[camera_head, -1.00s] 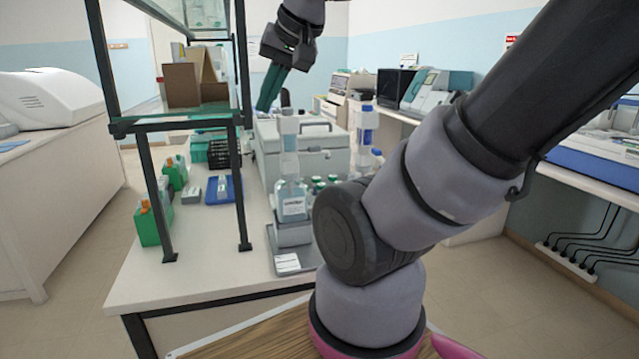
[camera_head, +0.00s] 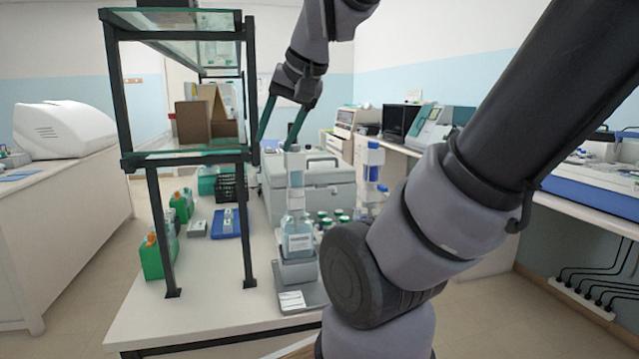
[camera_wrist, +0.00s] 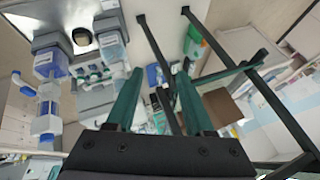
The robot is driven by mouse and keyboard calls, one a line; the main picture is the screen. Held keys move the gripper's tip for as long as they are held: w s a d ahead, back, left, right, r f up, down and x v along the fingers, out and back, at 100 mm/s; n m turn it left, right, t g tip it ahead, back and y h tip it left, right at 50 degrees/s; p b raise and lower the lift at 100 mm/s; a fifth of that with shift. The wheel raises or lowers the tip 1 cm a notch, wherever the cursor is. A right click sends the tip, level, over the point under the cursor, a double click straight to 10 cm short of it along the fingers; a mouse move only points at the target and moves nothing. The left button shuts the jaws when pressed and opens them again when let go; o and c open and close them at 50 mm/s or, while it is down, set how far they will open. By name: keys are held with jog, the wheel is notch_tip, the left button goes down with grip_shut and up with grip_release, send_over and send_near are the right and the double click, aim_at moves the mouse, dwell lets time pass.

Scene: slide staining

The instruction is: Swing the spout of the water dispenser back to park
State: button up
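A bottle-top dispenser (camera_head: 299,238) with a clear, pale-blue bottle and white label stands on a grey stand at the bench's front. A second dispenser with a blue collar (camera_head: 373,172) stands behind it to the right, partly hidden by my arm. The labels are too small to read, so I cannot tell which holds water. Both appear at the left of the wrist view, the blue one (camera_wrist: 50,62) and the clear one (camera_wrist: 111,46). Spout directions are unclear. My gripper (camera_head: 281,136) is open and empty, fingers pointing down, above and near the clear dispenser's top.
A glass-shelved black frame (camera_head: 160,232) stands left of the dispensers. A grey lidded box (camera_head: 312,184) and green-capped bottles (camera_head: 335,217) are behind them. The front bench top (camera_head: 215,310) is clear.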

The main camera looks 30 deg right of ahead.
jog(key=w+d+m+g+h, duration=0.1)
jog(key=w+d+m+g, duration=0.2)
jog(key=w+d+m, duration=0.55)
jog(key=m+g, duration=0.4)
jog(key=m, duration=0.3)
send_over(318, 183)
notch_tip(318, 183, down, 5)
jog(key=shift+h, duration=0.4)
notch_tip(318, 183, down, 10)
jog(key=shift+d+f, duration=0.1)
jog(key=shift+f, duration=0.15)
grip_shut()
